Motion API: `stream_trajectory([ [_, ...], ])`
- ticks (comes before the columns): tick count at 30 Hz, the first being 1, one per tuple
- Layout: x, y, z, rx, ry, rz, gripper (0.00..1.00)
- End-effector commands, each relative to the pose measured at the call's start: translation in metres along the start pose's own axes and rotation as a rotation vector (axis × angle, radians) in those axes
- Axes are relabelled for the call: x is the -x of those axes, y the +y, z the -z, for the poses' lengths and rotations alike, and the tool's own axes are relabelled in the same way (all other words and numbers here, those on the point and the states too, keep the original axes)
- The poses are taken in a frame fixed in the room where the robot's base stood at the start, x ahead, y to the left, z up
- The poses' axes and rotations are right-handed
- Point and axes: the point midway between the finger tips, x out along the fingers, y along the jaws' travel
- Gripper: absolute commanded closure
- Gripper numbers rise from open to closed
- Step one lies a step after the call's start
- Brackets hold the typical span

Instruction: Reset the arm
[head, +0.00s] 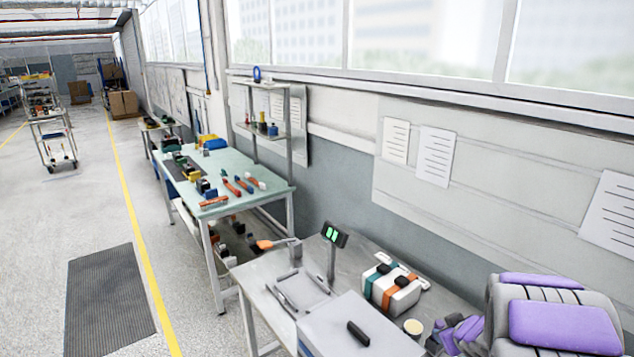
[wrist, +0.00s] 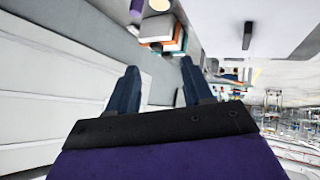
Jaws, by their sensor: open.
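My gripper (wrist: 160,78) shows in the wrist view with its two dark blue fingers spread apart and nothing between them. My purple and grey arm (head: 565,325) is at the lower right of the head view, near the end of the grey bench (head: 258,275). A white device (head: 392,288) with teal and orange parts stands on that bench; it also shows beyond the fingers in the wrist view (wrist: 176,42). The gripper is apart from it. My fingertips cannot be made out clearly in the head view.
A grey case (head: 330,335) with a black handle (head: 358,333), a small round tan-topped container (head: 413,327) and a post with a green-lit display (head: 334,236) are on the near bench. A green-topped workbench (head: 235,165) holds tools. Open floor (head: 45,225) lies left.

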Motion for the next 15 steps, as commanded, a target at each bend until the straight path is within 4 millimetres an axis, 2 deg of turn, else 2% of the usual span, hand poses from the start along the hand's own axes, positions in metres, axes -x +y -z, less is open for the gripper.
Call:
stream_trajectory([
  [1, 0.015, 0.004, 0.004, -0.004, -0.039, -0.055, 0.49],
  [4, 0.046, 0.009, -0.002, -0.038, -0.140, -0.143, 0.49],
  [8, 0.090, 0.001, -0.018, -0.109, -0.276, -0.209, 0.49],
  [11, 0.125, -0.016, -0.035, -0.168, -0.380, -0.223, 0.49],
  [15, 0.175, -0.058, -0.061, -0.252, -0.527, -0.184, 0.49],
])
